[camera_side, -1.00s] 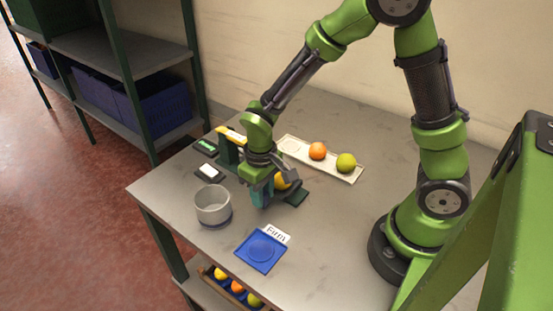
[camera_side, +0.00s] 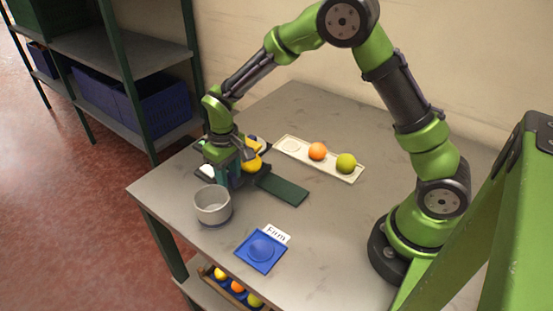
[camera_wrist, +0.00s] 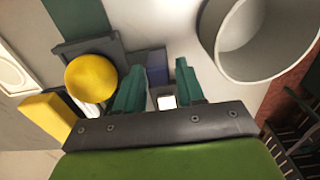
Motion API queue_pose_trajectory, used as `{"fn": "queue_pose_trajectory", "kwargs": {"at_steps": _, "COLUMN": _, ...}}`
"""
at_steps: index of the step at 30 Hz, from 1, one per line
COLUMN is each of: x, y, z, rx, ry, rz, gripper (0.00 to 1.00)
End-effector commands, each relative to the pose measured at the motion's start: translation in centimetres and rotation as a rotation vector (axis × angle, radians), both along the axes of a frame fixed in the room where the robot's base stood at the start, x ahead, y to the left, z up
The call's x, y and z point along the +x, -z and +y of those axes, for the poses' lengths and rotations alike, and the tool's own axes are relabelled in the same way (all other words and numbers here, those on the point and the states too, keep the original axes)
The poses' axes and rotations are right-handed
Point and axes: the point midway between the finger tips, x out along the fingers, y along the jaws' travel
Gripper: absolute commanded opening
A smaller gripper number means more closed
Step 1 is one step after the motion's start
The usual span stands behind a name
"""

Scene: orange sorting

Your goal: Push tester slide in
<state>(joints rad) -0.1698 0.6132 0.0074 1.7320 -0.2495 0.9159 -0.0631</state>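The tester's dark green track (camera_side: 283,190) lies bare at its right end on the table. Its grey slide (camera_wrist: 108,48) shows in the wrist view with a yellow fruit (camera_wrist: 90,78) resting in it. The fruit also shows in the side view (camera_side: 252,164), close to the tester, which my arm mostly hides. My gripper (camera_side: 229,178) is low beside the slide. In the wrist view its two teal fingers (camera_wrist: 160,78) are apart, with a dark block (camera_wrist: 157,66) of the slide showing between them. Contact with the block is unclear.
A grey cup (camera_side: 212,205) stands close in front of my gripper. A blue tray (camera_side: 247,263) with a "Firm" card (camera_side: 277,234) is nearer the front. A white tray (camera_side: 330,167) behind holds an orange fruit (camera_side: 317,151) and a yellow-green one (camera_side: 346,163).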

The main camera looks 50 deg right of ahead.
Motion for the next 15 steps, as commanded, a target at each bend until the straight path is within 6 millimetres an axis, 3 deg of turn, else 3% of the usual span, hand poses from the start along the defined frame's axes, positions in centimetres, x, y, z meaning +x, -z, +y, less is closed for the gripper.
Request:
{"fn": "queue_pose_trajectory", "kwargs": {"at_steps": 10, "x": -0.3, "y": 0.0, "z": 0.0, "rx": -0.001, "ry": 0.002, "rz": 0.008, "gripper": 0.49}}
{"fn": "queue_pose_trajectory", "kwargs": {"at_steps": 15, "x": -0.2, "y": -1.4, "z": 0.0, "rx": 0.000, "ry": 0.002, "rz": 0.006, "gripper": 0.49}}
